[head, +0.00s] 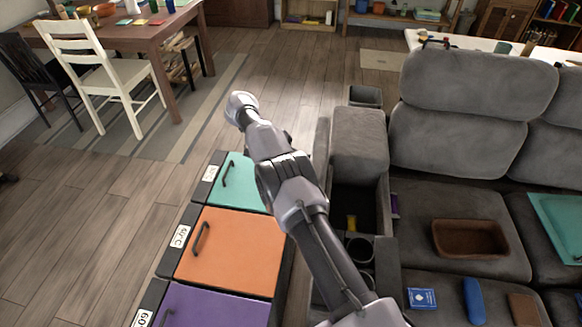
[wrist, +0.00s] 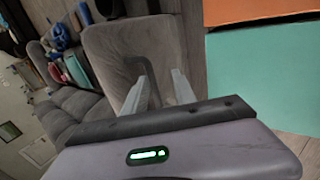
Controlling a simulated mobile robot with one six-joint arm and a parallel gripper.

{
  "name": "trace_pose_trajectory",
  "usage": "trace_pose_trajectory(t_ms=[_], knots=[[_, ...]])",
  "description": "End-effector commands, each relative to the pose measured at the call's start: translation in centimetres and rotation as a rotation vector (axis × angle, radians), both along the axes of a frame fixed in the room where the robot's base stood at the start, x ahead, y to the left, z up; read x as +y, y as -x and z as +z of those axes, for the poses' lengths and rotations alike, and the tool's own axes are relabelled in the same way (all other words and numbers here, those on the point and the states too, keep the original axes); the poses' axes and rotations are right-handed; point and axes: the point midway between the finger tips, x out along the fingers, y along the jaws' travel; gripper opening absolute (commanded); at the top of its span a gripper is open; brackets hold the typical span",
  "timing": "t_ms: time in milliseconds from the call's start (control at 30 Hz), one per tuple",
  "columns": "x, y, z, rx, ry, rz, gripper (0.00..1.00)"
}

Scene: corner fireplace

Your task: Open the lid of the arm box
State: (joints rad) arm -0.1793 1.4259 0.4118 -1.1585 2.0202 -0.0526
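The arm box (head: 383,205) is the storage compartment in the sofa's left armrest. Its dark interior shows, with a small yellow thing (head: 352,222) inside. Its grey padded lid (head: 359,140) stands raised at the far end of the compartment. In the wrist view a grey panel (wrist: 110,50), apparently this lid, carries a dark bent handle (wrist: 142,66). My gripper (wrist: 160,86) is open, its two pale fingers on either side of the handle's lower part. I cannot tell whether a finger touches it. The fingers are hidden in the head view.
Left of the armrest are hampers with teal (head: 234,178), orange (head: 236,250) and purple (head: 212,306) lids. Cup holders (head: 361,250) lie in front of the compartment. A brown basket (head: 470,239) sits on the sofa seat. Open floor (head: 290,70) lies beyond.

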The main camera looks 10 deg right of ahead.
Motion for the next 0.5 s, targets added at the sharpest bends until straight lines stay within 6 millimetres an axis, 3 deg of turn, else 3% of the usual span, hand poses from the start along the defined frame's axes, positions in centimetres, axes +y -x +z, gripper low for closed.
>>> trace_pose_trajectory(t_ms=[167, 300, 500], knots=[[0.0, 0.0, 1.2, -0.001, 0.001, 0.0, 0.33], [0.1, 0.0, 4.4, 0.0, -0.001, 0.002, 0.33], [0.1, 1.5, 4.1, 0.006, 0.005, 0.006, 0.33]])
